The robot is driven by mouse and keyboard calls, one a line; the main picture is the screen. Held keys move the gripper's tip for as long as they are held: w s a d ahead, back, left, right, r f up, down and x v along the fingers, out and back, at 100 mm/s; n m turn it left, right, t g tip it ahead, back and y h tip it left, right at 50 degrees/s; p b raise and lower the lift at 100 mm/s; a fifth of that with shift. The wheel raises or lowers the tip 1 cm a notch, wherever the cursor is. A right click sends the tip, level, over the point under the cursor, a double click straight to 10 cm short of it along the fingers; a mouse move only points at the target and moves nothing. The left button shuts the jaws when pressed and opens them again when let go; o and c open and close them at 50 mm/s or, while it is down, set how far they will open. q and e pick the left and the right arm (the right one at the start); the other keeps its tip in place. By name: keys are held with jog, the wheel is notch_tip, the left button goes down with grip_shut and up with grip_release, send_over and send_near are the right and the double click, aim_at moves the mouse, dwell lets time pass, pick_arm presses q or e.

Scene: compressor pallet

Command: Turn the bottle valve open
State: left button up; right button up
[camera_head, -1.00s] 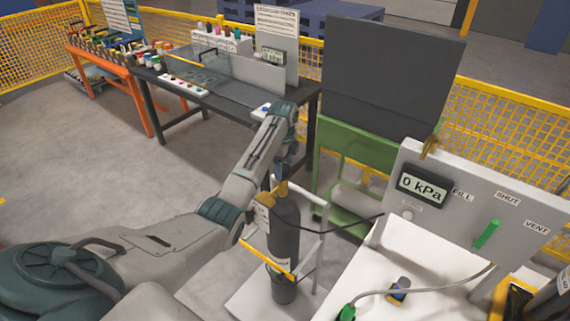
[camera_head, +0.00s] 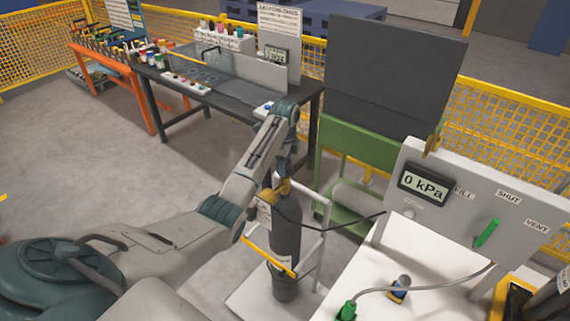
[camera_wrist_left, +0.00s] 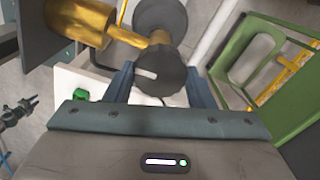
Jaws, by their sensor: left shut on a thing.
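The dark gas bottle (camera_head: 286,238) stands upright in a white-framed cart with a yellow bar across it. Its brass valve (camera_head: 284,187) is at the top, below my left gripper (camera_head: 281,172). In the left wrist view, the valve's dark round knob (camera_wrist_left: 158,66) with a white mark lies between the two fingers of my left gripper (camera_wrist_left: 160,76), which is shut on it. The brass valve body (camera_wrist_left: 80,20) shows at upper left there. In the head view, the wrist and fingers hide the knob. My right gripper is out of view.
A grey panel (camera_head: 455,225) reads 0 kPa, with a green lever near SHUT. A white table (camera_head: 370,285) with a hose stands at right. A green stand (camera_head: 345,142) with a dark board is behind. A dark workbench (camera_head: 225,98) is further back; floor at left is clear.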

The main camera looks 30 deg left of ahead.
pick_arm(q)
jog(key=n, duration=0.5)
jog(key=shift+n, duration=0.3)
jog(key=n, duration=1.1)
jog(key=shift+n, duration=0.4)
jog(key=n, duration=0.5)
jog(key=shift+n, duration=0.3)
jog(key=o, duration=1)
